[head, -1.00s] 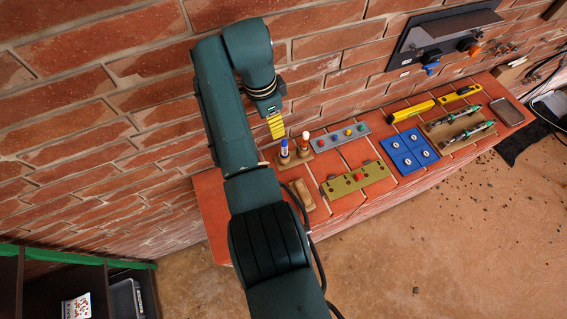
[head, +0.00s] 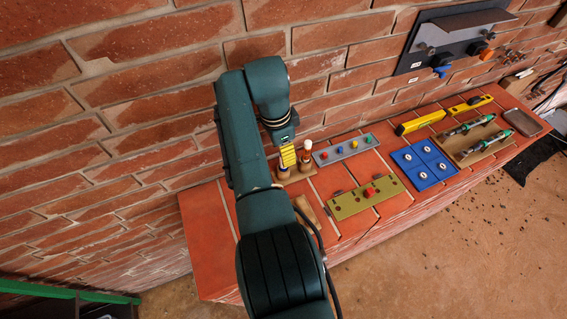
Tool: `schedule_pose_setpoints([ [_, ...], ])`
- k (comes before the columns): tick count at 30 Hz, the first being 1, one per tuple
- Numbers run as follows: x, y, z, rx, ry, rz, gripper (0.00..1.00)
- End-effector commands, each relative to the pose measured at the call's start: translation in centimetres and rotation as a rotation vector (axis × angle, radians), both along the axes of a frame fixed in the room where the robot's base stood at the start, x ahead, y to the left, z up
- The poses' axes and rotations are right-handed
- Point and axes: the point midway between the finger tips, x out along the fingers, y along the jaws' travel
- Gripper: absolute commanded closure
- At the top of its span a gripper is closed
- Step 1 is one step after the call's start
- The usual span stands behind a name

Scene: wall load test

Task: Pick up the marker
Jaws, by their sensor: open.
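A wooden holder (head: 297,172) stands on the brick ledge near the wall with two upright items in it. The left one, blue and white before, is the likely marker; it is now mostly hidden behind my gripper, with a bit of dark blue showing low down. The other (head: 307,147) has a white top and a reddish-brown body. My gripper (head: 288,158) has yellow fingers pointing down over the holder's left spot. It is open. Whether the fingers are around the marker or in front of it cannot be told.
Beside the holder are a grey strip with coloured knobs (head: 338,151) and an olive plate with a red button (head: 350,203). Further right are blue tiles (head: 408,156), a yellow tool (head: 420,122) and a wooden tool tray (head: 490,153). The brick wall rises close behind.

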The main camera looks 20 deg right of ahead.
Motion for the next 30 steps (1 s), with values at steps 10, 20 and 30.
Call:
schedule_pose_setpoints([
  [10,0.0,-0.5,-4.6,0.000,0.002,0.000,0.48],
  [20,0.0,-0.5,-4.5,0.001,0.002,0.000,0.77],
  [30,0.0,-0.5,-4.6,0.000,0.003,0.000,1.00],
])
